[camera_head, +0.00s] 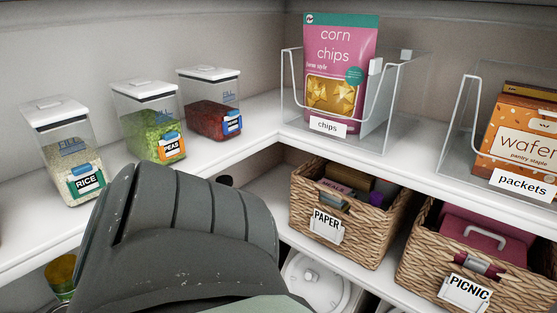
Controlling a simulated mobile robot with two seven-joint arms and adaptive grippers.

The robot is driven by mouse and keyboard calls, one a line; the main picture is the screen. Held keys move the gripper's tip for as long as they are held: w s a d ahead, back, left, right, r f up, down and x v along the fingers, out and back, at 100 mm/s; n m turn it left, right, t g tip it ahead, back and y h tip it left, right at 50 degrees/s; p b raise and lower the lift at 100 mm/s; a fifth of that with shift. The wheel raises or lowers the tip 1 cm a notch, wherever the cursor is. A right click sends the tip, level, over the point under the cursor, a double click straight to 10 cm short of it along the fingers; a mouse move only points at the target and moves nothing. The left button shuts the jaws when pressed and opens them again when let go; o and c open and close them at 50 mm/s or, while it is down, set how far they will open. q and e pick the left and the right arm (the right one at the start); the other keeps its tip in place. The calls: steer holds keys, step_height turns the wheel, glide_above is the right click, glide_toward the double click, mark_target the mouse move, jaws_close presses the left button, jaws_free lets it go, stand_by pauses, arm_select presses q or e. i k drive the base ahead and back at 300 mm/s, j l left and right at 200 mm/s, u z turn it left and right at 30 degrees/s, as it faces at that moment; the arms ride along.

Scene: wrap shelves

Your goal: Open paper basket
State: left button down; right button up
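The paper basket (370,231) is a woven tan wicker basket on the lower shelf, right of centre. A white "PAPER" label (327,226) hangs on its front. Its top is open, and rolled or boxed items (349,186) in brown, mauve and green show inside. The basket stands upright on the shelf. Neither of my grippers is in view. Nothing of mine touches the basket.
A picnic basket (520,290) stands right of the paper basket. Above are a chips bin (405,95), a packets bin (465,125) and canisters of rice (68,160), peas (150,130) and red contents (210,105).

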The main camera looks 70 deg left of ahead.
mark_target(364, 234)
steer(key=l+u, duration=0.1)
steer(key=u, duration=0.3)
steer(key=l+u, duration=0.15)
steer(key=u, duration=0.25)
steer(key=l+u, duration=0.1)
steer(key=u, duration=0.35)
steer(key=l+u, duration=0.15)
steer(key=u, duration=0.25)
